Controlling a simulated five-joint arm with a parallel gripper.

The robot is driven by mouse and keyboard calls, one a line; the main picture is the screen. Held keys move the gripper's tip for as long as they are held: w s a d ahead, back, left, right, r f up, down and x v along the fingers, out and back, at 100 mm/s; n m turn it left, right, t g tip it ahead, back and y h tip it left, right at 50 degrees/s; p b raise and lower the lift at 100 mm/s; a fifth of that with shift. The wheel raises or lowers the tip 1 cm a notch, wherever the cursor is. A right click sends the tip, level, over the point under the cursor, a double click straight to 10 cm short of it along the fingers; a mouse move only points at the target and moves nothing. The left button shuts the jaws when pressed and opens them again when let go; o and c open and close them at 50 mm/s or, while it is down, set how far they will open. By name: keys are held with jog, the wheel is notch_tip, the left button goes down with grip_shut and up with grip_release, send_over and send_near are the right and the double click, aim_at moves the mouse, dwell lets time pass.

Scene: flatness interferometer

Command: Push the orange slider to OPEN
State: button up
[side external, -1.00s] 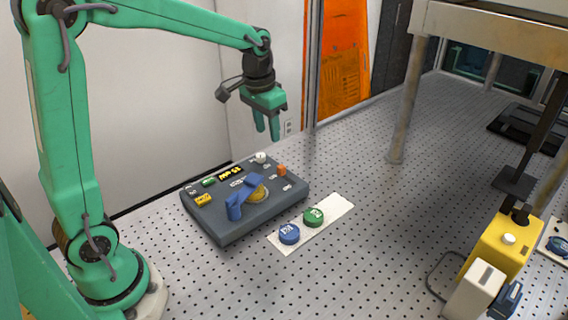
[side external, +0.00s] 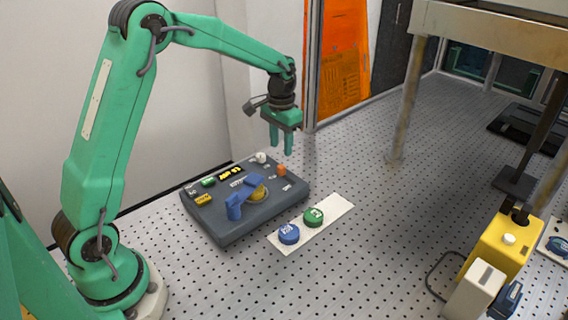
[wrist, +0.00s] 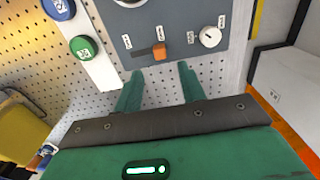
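The orange slider (side external: 281,169) is a small block near the right corner of the dark grey control box (side external: 230,225). In the wrist view the slider (wrist: 158,51) sits in a short slot, with small white labels around it that are too small to read. My gripper (side external: 281,149) is above the box's far right edge, apart from the slider. Its green fingers point down and are spread with nothing between them. In the wrist view the fingertips (wrist: 159,70) show just below the slider, one to each side.
On the box are a white knob (wrist: 210,37), a blue lever (side external: 236,204) over a yellow disc, and a lit display (side external: 230,173). A white strip (side external: 340,208) beside it holds a blue disc (side external: 289,233) and a green disc (side external: 313,216). A yellow device (side external: 500,250) stands at right.

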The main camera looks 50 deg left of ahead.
aim_at(281, 166)
jog(key=shift+f, duration=3.65)
grip_shut()
